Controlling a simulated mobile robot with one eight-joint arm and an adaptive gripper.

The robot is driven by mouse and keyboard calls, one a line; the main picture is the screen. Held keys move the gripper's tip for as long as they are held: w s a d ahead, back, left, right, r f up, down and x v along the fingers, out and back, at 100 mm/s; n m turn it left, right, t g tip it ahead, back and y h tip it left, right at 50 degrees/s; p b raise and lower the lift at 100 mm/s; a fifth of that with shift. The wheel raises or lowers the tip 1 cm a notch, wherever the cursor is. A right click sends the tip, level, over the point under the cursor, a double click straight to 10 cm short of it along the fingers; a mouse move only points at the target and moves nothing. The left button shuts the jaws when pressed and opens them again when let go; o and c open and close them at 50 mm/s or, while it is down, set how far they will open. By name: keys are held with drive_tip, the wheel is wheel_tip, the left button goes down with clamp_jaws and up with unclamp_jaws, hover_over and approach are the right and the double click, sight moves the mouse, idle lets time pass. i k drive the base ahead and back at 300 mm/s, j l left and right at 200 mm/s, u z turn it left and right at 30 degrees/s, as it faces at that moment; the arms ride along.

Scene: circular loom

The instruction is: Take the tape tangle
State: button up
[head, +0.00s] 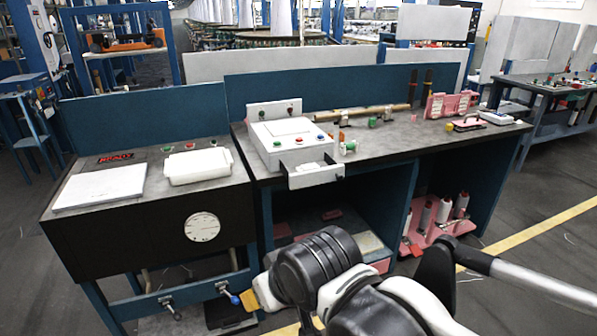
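I cannot pick out a tape tangle for certain in the head view. Several small coloured pieces, among them an orange and green bit (347,147) and a green piece (373,122), lie on the dark worktop (400,140), too small to tell apart. My arm crosses the lower middle and right of the head view, in front of the bench. I cannot make out my gripper's fingers.
Pink racks (449,104) and a white device (496,117) are right. Thread cones (443,210) stand below. Open floor lies at right.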

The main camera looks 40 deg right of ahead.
sight(307, 166)
drive_tip(key=i+l+z, duration=1)
drive_tip(key=i, duration=0.35)
drive_tip(key=k+j, duration=0.05)
